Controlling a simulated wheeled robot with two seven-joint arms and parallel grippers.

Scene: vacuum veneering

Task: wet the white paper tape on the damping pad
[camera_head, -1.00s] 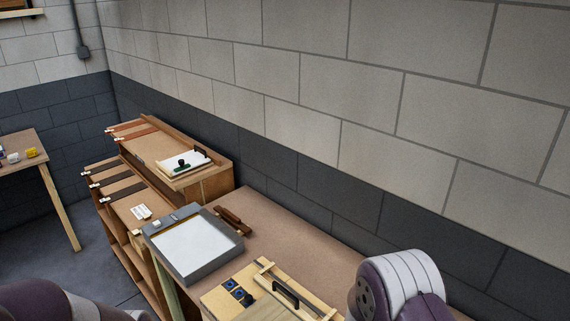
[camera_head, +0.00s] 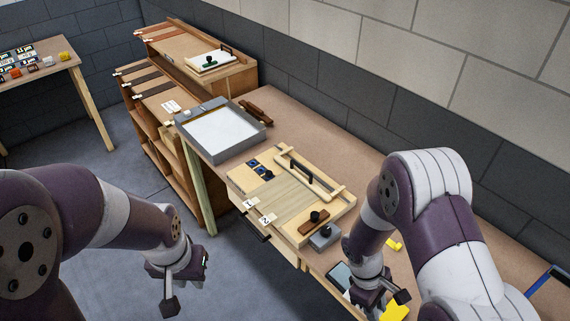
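I cannot make out the white paper tape or the damping pad for certain at this size. A shallow grey tray (camera_head: 228,150) with a white surface stands at the bench's left end. My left gripper (camera_head: 186,296) hangs over the floor, left of the bench and well apart from it; its fingers look apart and empty. My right gripper (camera_head: 378,303) is low over the bench's front part, beside a yellow piece (camera_head: 396,312); its fingertips are partly hidden and cut by the lower edge.
A wooden jig (camera_head: 290,200) with a black-handled bar lies mid-bench. A grey block (camera_head: 324,238) with a black knob sits at its front corner. Shelves with veneer strips and a white board (camera_head: 210,62) stand behind. A side table (camera_head: 40,75) is far left. Floor shows between.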

